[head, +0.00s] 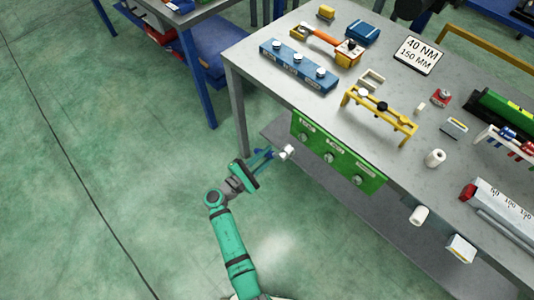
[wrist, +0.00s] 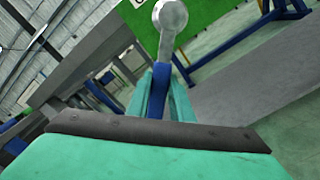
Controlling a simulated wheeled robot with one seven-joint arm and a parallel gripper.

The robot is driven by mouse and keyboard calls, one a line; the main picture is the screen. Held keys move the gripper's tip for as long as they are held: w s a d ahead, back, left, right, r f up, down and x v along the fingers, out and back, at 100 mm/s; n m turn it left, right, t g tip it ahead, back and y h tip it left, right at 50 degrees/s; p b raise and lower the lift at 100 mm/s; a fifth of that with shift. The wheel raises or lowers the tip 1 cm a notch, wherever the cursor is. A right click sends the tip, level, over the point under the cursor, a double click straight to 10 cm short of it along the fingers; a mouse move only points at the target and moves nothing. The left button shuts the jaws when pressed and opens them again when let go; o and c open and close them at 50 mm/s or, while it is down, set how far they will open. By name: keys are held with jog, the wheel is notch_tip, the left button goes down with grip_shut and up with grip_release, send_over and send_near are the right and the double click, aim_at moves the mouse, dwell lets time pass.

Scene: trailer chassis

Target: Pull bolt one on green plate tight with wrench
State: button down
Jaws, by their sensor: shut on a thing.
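My gripper (head: 262,162) is shut on a wrench with a blue handle (wrist: 159,82) and a round silver head (wrist: 171,14). In the head view the silver wrench head (head: 287,152) is left of and below the leftmost bolt, and it looks apart from it. The green plate (head: 342,163) hangs at the table's front edge. It carries a left bolt (head: 303,137), a middle bolt (head: 329,158) and a right bolt (head: 357,180), each under a small label too small to read. In the wrist view the green plate (wrist: 207,14) is behind the wrench head; no bolt is clear there.
The grey table (head: 345,112) holds a blue block with silver bolts (head: 298,65), an orange-handled tool (head: 325,38), a yellow rack (head: 380,108) and a sign reading 40 NM, 150 MM (head: 417,54). A lower shelf runs below. Open floor (head: 130,190) lies left.

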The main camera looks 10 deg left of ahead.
jog(key=shift+s, duration=0.25)
jog(key=shift+s+a, duration=0.25)
jog(key=shift+a, duration=0.25)
jog(key=x, duration=0.6)
jog(key=shift+w+d, duration=0.25)
jog(key=shift+w, duration=0.05)
jog(key=shift+x, duration=0.8)
dwell(2.2)
jog(key=shift+w+r, duration=0.1)
jog(key=shift+r, duration=0.05)
